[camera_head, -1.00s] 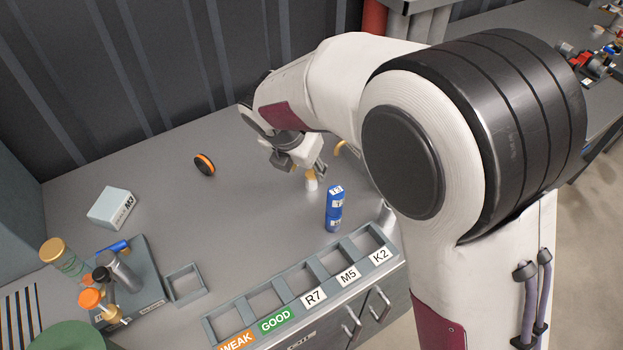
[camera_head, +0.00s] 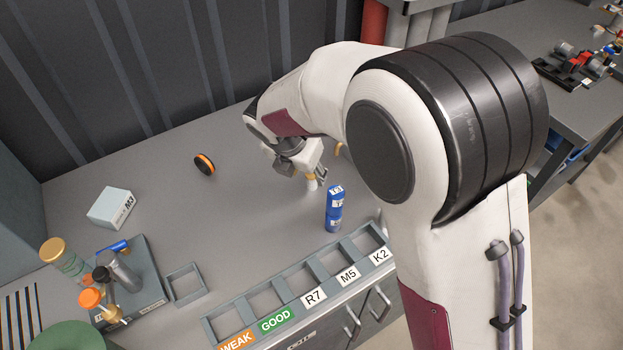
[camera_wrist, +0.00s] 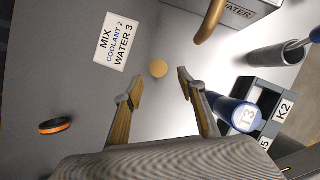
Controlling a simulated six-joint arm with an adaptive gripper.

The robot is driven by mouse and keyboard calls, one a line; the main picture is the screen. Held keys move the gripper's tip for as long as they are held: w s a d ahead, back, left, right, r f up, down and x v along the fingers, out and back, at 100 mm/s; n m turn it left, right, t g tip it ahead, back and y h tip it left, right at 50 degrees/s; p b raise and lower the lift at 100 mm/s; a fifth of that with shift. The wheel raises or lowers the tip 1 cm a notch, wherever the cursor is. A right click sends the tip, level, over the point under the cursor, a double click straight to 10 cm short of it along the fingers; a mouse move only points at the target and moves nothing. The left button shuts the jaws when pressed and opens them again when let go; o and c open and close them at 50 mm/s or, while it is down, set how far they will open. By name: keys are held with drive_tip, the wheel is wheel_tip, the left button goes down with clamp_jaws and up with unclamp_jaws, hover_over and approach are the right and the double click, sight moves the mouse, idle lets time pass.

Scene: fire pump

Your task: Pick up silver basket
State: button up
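I cannot pick out a clear silver basket by name. A silver-grey cylinder (camera_wrist: 272,56) lies at the right of the wrist view, with a blue-grey rod at its end. Another grey cylinder (camera_head: 124,271) stands on the dark stand at the left of the head view. My gripper (camera_head: 319,180) is low over the table's far middle. In the wrist view my gripper (camera_wrist: 160,82) is open, its two tan-padded fingers apart.
A blue cylinder (camera_head: 334,210) stands close to my gripper, beside the right finger in the wrist view. A labelled grey rack (camera_head: 262,299) lines the front edge. An orange-black disc (camera_head: 204,164) and a white M3 box (camera_head: 111,208) are farther left, with bare table between.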

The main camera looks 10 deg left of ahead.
sight(311, 177)
drive_tip(key=shift+f, duration=0.1)
drive_tip(key=shift+w+x, duration=0.2)
drive_tip(key=shift+x, duration=1.05)
drive_tip(key=shift+w+x, duration=0.15)
drive_tip(key=shift+x, duration=1.1)
drive_tip(key=c, duration=1)
